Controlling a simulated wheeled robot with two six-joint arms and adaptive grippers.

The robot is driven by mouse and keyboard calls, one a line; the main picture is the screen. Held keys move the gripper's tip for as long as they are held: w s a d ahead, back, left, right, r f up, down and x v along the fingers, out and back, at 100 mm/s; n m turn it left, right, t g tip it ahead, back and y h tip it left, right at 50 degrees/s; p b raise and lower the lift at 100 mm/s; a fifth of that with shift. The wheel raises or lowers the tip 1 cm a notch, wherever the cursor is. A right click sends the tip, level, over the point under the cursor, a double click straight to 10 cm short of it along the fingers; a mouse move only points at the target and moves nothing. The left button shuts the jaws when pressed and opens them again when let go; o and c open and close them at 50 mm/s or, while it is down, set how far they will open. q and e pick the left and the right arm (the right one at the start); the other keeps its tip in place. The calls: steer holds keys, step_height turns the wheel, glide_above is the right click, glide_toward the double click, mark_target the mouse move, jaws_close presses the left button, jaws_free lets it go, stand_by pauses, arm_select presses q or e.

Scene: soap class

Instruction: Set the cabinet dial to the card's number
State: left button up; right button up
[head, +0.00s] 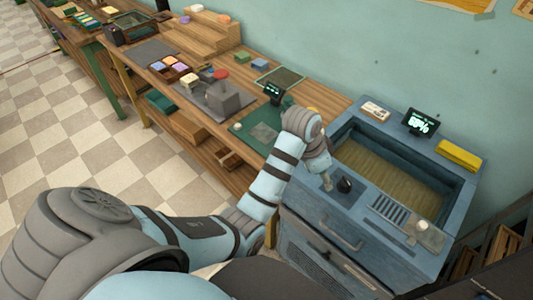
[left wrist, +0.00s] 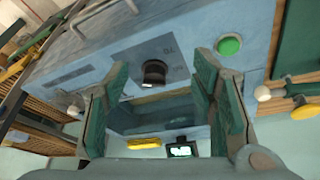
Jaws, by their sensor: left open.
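The blue cabinet (head: 322,222) has a black dial (head: 344,185) on its top front ledge. The dial (left wrist: 154,72) also shows in the left wrist view, with small markings beside it that I cannot read. My left gripper (head: 327,180) is just left of the dial in the head view. In the left wrist view the gripper (left wrist: 160,80) is open and empty, and the dial appears between its fingers; contact cannot be told. A pale card-like block (head: 375,110) lies on the cabinet's back rim, its print unreadable. The right gripper is out of view.
A small display (head: 421,123) with a blurry percentage stands on the back rim, beside a yellow block (head: 458,154). The cabinet has an open basin (head: 390,172) and a vent grille (head: 389,208). A green button (left wrist: 229,45) sits near the dial. A cluttered wooden bench (head: 318,96) adjoins.

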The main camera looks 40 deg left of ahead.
arm_select(q)
steer(key=s+a+f+n+b, duration=0.1)
steer(key=s+f, duration=0.3)
steer(key=f, duration=0.6)
steer(key=s+a+f+n+y, duration=0.1)
steer(key=s+f, duration=0.4)
steer(key=f, duration=0.5)
steer(key=s+a+f+n+g+y+b, duration=0.1)
steer(key=s+a+f, duration=0.4)
steer(key=f, duration=0.5)
steer(key=shift+n+b, duration=0.3)
steer(key=shift+n, duration=0.5)
steer(key=shift+r, duration=0.1)
steer(key=s+a+f+n+t+b, duration=0.1)
steer(key=s+a+f+n+t, duration=0.15)
steer(key=s+f, duration=0.65)
steer(key=s+a+f+g+b, duration=0.1)
steer(key=s+f+g, duration=0.1)
steer(key=s, duration=0.7)
steer(key=s+a+f+g+y+b, duration=0.1)
steer(key=s+f, duration=0.3)
steer(key=s, duration=0.6)
steer(key=shift+s+a+f+m+g, duration=0.25)
steer(key=shift+a+f+m+g, duration=0.15)
steer(key=shift+a, duration=0.2)
